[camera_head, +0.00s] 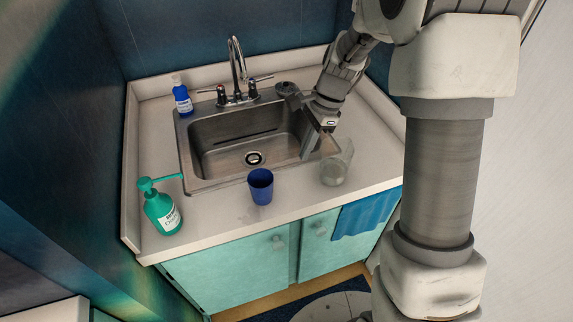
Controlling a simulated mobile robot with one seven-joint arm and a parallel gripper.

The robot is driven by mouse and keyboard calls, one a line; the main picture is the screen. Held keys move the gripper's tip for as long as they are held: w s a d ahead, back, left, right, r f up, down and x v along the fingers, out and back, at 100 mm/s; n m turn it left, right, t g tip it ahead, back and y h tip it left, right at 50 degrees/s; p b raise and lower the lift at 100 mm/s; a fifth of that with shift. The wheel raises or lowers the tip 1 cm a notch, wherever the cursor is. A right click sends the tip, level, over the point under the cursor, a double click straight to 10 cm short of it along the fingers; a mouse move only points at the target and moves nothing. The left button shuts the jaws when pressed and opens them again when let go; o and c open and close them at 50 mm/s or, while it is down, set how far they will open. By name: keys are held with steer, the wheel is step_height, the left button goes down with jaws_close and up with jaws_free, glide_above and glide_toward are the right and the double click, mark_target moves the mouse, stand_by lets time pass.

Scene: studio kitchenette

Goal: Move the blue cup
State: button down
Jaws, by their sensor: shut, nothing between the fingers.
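The blue cup (261,187) stands upright on the front strip of the counter, just in front of the sink. My gripper (306,155) is shut and empty, pointing down over the right part of the sink. It is to the right of the blue cup and farther back, clearly apart from it. The fingertips are small in this view.
A clear glass (336,168) stands on the counter right of my gripper. A green pump bottle (161,208) is at the front left. A blue bottle (182,101) stands behind the sink (215,165), left of the faucet (238,70). A blue towel (366,214) hangs below.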

steer(key=b+x, duration=0.1)
steer(key=x, duration=0.9)
steer(key=shift+b, duration=0.35)
steer(key=a, duration=0.1)
steer(key=s+a, duration=0.1)
steer(key=a, duration=0.1)
steer(key=shift+f, duration=0.1)
steer(key=shift+a, duration=0.45)
steer(key=shift+s, duration=0.1)
steer(key=s+a+p, duration=0.1)
steer(key=a, duration=0.4)
steer(key=s+a+p, duration=0.2)
steer(key=a, duration=0.3)
steer(key=s+a+p, duration=0.1)
steer(key=a, duration=0.4)
steer(key=shift+s+a, duration=0.15)
steer(key=shift+s, duration=0.05)
steer(key=shift+s+a, duration=0.1)
steer(key=shift+a, duration=0.4)
